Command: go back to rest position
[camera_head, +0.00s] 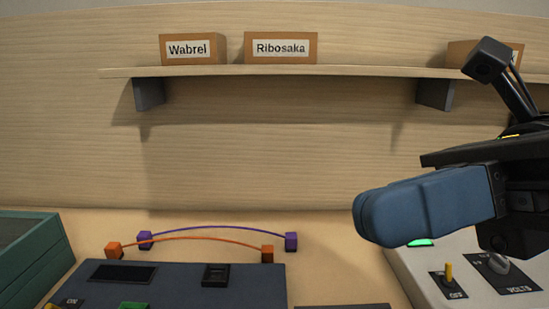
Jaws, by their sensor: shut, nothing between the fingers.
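My gripper (362,222) reaches in from the right edge, its blue fingers closed together and pointing left. Nothing shows between the fingers. It hangs in front of the wooden back wall, above the left part of the white console (440,270), and hides some of that console. A lit green part (421,242) shows just below the fingers.
A shelf (350,71) holds boxes marked Wabrel (190,50) and Ribosaka (281,48); a third box (468,52) is partly behind my arm. A dark blue console (190,285), an orange cable (195,239), a purple cable (215,229) and a green bin (45,255) are at left.

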